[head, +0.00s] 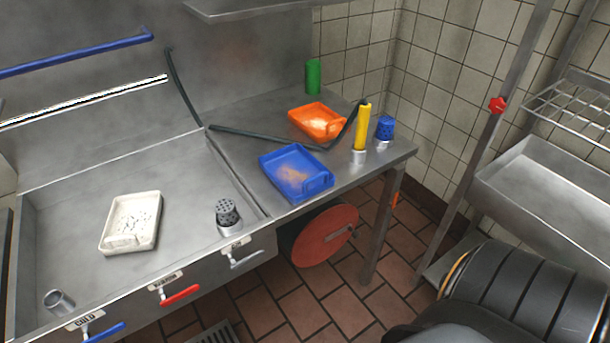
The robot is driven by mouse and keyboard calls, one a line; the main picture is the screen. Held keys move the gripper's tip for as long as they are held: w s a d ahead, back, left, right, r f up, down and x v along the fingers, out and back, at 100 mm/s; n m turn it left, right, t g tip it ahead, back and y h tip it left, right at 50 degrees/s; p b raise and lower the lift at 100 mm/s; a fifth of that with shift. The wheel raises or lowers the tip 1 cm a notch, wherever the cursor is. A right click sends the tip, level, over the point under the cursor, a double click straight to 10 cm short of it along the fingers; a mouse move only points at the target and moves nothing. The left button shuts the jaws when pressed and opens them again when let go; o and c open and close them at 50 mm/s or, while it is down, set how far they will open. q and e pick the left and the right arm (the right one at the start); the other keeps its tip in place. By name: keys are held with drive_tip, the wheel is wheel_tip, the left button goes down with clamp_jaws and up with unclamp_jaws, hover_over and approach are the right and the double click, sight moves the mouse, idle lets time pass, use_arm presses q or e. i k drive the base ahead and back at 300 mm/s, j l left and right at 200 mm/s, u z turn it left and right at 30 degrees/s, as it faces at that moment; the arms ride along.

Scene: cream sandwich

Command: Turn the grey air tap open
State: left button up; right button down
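The grey air tap (246,260) is on the front face of the sink, at the right end of a row of lever taps. Its grey lever points right and slightly upward, below a small white label (235,244). The red-handled tap (180,294) is to its left, and the blue-handled tap (104,332) is farther left under a label reading COLD. Neither of my grippers is in view, and nothing is seen touching the grey tap.
The sink basin (80,215) holds a white tray (132,222). A blue tray (294,173), an orange tray (316,120) and a yellow bottle (363,127) stand on the counter. A red hose reel (326,236) hangs below, right of the tap. Space before the tap looks clear.

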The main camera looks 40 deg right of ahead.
sight(246, 257)
drive_tip(key=z, duration=0.7)
